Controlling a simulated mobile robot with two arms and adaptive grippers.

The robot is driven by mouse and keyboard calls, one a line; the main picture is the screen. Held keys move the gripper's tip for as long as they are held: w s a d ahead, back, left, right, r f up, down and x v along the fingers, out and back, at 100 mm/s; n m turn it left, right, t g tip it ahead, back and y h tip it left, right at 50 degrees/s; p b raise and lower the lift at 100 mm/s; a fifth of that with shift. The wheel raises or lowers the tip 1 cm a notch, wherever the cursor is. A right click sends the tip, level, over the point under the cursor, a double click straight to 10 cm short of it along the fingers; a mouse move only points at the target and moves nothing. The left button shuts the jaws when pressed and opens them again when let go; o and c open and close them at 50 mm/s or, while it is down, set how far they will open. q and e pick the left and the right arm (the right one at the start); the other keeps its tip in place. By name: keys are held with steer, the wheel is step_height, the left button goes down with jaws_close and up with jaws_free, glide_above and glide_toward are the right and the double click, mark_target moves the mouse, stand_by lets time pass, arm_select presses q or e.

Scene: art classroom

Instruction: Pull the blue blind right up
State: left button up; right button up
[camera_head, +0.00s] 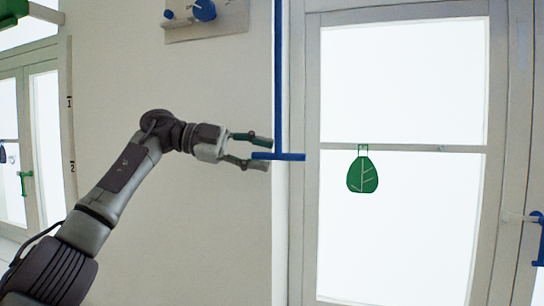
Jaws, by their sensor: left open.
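A long blue vertical pull (278,75) hangs down from above the view, in front of the wall edge left of the bright window. It ends in a short blue crossbar (291,157). The blue blind itself does not show. My left gripper (262,152) comes in from the left and is open. Its two fingertips lie above and below the crossbar's left end in the picture. I cannot tell whether they touch it or are level with it in depth. My right gripper is out of view.
A green leaf-shaped tag (362,175) hangs on the window. A blue handle (538,240) is at the far right. A wall board (228,20) with blue knobs sits above my arm. Another window with a green handle (24,182) is at the left.

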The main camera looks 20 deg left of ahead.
arm_select(q)
steer(key=v, duration=0.9)
steer(key=shift+a, duration=0.1)
